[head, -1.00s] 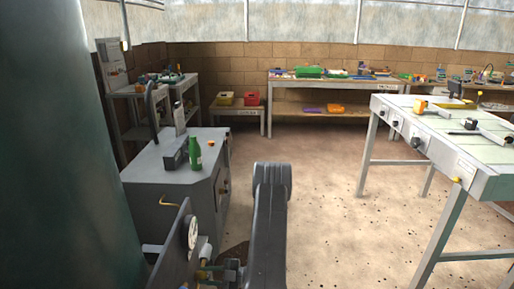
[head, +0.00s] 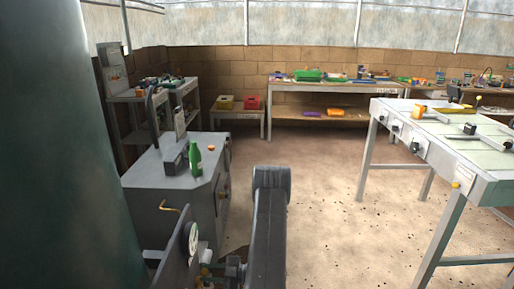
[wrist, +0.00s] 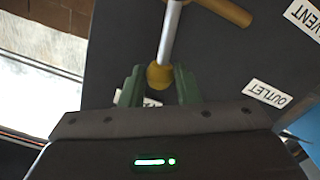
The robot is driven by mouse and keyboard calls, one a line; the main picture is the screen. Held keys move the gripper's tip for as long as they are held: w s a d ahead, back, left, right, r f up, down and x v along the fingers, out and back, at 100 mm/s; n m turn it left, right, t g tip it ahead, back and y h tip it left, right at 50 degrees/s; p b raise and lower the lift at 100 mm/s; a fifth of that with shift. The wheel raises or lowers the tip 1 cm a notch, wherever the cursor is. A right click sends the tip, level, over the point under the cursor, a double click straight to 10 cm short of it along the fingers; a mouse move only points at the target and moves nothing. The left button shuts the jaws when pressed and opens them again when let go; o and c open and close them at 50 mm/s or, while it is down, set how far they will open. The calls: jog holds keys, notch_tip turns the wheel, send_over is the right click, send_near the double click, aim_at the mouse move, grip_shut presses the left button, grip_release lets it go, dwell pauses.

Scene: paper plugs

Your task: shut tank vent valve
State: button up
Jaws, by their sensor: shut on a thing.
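In the wrist view, a valve lever, a silver rod (wrist: 171,35) with a yellow ball end (wrist: 160,77), runs down from a yellow bar (wrist: 225,9) at the top. My gripper (wrist: 159,86) has its two green fingers on either side of the ball end and is shut on it. A VENT label (wrist: 309,18) is at the upper right and an OUTLET label (wrist: 267,94) below it, both on a dark panel (wrist: 225,55). Another label behind my fingers is mostly hidden. In the head view, the panel with a round gauge (head: 190,237) is at the lower left; the lever is too small to make out.
A large dark green tank (head: 60,150) fills the left. A grey cabinet (head: 145,190) with a green bottle (head: 195,158) stands beyond the panel. A workbench (head: 470,148) with tools is at the right. The floor (head: 320,215) between is open.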

jog(key=shift+w+r+p, duration=0.2)
jog(key=shift+w+p, duration=0.05)
jog(key=shift+p, duration=0.9)
jog(key=shift+w+p, duration=0.15)
jog(key=shift+p, duration=0.55)
jog(key=w+p, duration=0.1)
jog(key=p, duration=0.4)
jog(key=shift+p, duration=0.75)
jog(key=shift+f, duration=0.1)
jog(key=o, duration=0.8)
jog(key=shift+c, duration=0.2)
